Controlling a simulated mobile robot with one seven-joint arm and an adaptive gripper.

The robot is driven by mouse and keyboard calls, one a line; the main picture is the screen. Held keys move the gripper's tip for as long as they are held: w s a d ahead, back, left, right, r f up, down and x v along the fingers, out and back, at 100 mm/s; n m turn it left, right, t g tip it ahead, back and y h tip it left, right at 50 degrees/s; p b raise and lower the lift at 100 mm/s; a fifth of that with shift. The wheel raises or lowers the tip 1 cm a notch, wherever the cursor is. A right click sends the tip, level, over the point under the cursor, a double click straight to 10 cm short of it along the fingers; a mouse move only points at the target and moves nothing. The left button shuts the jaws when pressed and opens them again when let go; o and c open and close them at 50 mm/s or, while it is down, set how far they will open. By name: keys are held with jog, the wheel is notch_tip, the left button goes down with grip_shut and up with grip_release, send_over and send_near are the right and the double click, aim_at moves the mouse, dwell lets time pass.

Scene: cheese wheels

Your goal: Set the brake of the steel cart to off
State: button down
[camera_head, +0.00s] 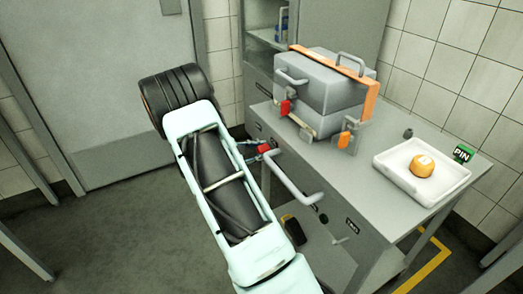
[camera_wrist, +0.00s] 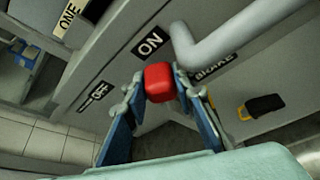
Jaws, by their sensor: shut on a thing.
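The steel cart (camera_head: 370,245) is the grey unit right of my arm, with a bent grey push handle (camera_head: 297,188). The red brake knob (camera_head: 264,148) is on its near side; in the wrist view the red knob (camera_wrist: 158,82) sits between my two blue fingers. My gripper (camera_wrist: 155,88) is shut on the red knob. The ON label (camera_wrist: 150,42) is just above the knob, the OFF label (camera_wrist: 97,97) is to its left, and the BRAKE label (camera_wrist: 213,67) to its right. The knob appears nearer ON than OFF. Its stem is hidden.
A grey case with an orange strap (camera_head: 372,92) and a white tray (camera_head: 397,190) with an orange cheese wheel (camera_head: 422,166) stand on the cart top. A green PIN tag (camera_head: 463,153) is behind the tray. The push handle passes close to my fingers. The floor at left is clear.

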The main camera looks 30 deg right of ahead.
jog(key=shift+w+r+n+g+p, duration=0.4)
jog(key=shift+w+r+n+p, duration=0.25)
jog(key=shift+p, duration=0.6)
jog(key=w+n+g, duration=0.1)
jog(key=w, duration=0.1)
jog(key=w+n+g, duration=0.1)
jog(key=w+n, duration=0.1)
jog(key=w+f+n+g, duration=0.1)
jog(key=shift+w+d+n+g+y, duration=0.15)
jog(key=shift+w+n+g+y, duration=0.15)
jog(key=shift+w+n, duration=0.1)
jog(key=shift+w+f+b, duration=0.15)
jog(key=shift+w+b, duration=0.6)
jog(key=shift+w, duration=0.2)
jog(key=c, duration=1.6)
grip_release()
jog(key=shift+w+f, duration=0.1)
